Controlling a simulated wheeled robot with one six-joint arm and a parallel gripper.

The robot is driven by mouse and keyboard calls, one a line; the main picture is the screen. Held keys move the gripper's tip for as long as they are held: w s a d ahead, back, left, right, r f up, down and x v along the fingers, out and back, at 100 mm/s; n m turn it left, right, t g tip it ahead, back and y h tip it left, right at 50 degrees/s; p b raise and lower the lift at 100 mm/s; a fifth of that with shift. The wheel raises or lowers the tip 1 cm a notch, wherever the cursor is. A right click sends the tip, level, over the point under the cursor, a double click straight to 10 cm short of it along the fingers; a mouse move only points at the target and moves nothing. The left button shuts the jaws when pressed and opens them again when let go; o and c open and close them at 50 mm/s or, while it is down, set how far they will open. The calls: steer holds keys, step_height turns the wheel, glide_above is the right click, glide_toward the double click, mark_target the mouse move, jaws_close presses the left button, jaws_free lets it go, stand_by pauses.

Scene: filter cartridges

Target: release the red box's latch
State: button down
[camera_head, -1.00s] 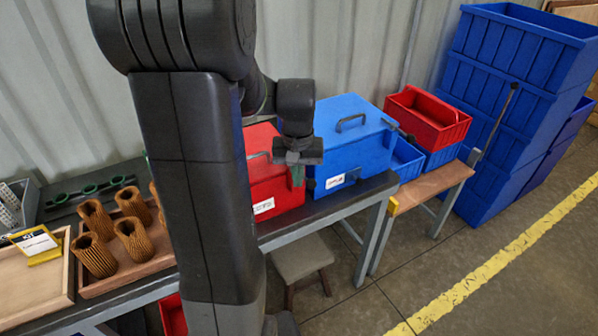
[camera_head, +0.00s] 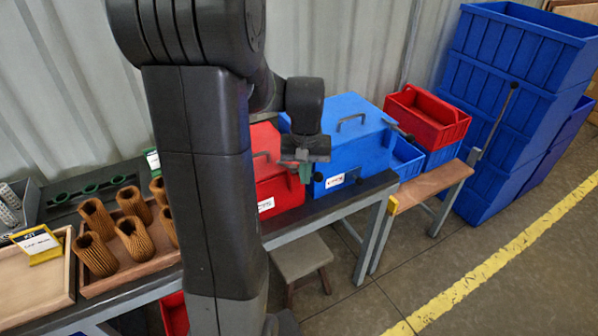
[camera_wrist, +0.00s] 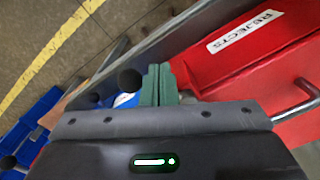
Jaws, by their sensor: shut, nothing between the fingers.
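The red box (camera_head: 280,188) sits on the dark bench, left of the blue box and partly hidden behind my arm. In the wrist view the red box (camera_wrist: 218,76) shows its REJECTS label and part of its metal handle (camera_wrist: 297,104). A black latch knob (camera_head: 318,177) stands at the red box's right side; the knob (camera_wrist: 130,80) also shows in the wrist view, just left of my fingers. My gripper (camera_head: 304,174) is shut and empty, its green fingers (camera_wrist: 157,84) pointing down between box and knob. I cannot tell whether they touch the knob; the latch's arm is hidden.
The blue box (camera_head: 355,150) stands close on the right, with its own dark latch knob (camera_head: 410,139). Cartridges (camera_head: 97,255) in a wooden tray are at left. A red bin (camera_head: 428,117) and stacked blue crates (camera_head: 520,90) stand farther right. Open floor lies in front.

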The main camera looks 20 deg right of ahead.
steer(key=shift+w+d, duration=0.25)
steer(key=shift+d, duration=0.45)
steer(key=shift+w+p, duration=0.1)
steer(key=shift+p, duration=0.2)
steer(key=shift+w+d, duration=0.35)
steer(key=shift+d, duration=0.15)
